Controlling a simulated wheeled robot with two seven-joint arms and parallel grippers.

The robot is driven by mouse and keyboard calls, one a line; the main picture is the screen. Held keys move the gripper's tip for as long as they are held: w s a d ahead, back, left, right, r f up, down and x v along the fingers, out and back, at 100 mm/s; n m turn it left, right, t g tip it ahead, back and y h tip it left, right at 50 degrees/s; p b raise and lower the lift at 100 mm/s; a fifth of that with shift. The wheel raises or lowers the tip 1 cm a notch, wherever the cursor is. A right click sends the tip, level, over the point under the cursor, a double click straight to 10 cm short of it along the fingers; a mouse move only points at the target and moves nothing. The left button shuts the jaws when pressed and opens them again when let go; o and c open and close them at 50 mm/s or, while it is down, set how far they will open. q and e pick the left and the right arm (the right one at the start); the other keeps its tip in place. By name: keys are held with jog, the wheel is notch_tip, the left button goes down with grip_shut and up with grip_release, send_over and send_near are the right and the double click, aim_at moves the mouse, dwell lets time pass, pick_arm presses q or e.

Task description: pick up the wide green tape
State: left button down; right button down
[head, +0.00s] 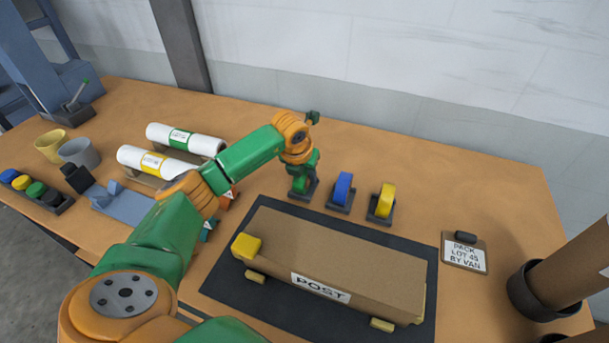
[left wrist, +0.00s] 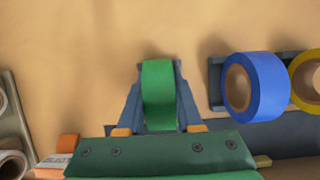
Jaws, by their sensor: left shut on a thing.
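The wide green tape (left wrist: 158,95) stands on edge between the two blue-grey fingers of my left gripper (left wrist: 160,78) in the left wrist view. The fingers are shut on its two sides. In the head view my left gripper (head: 302,184) reaches down at a dark holder in the row with the other tapes, and its green body largely hides the green tape. I cannot tell whether the tape is clear of the holder. My right gripper is not in view.
A blue tape (head: 343,187) and a yellow tape (head: 385,201) stand in holders to the right. A brown box (head: 335,262) marked POST lies on a dark mat (head: 270,312) in front. White rolls (head: 186,139) lie to the left. A clipboard (head: 450,257) lies at the right.

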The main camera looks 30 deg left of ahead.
pick_arm(q)
jog(key=shift+r, duration=0.35)
jog(key=s+a+r+b, duration=0.5)
jog(key=s+a+r, duration=0.1)
jog(key=s+r, duration=0.6)
jog(key=shift+s+a, duration=0.15)
jog(key=shift+a, duration=0.25)
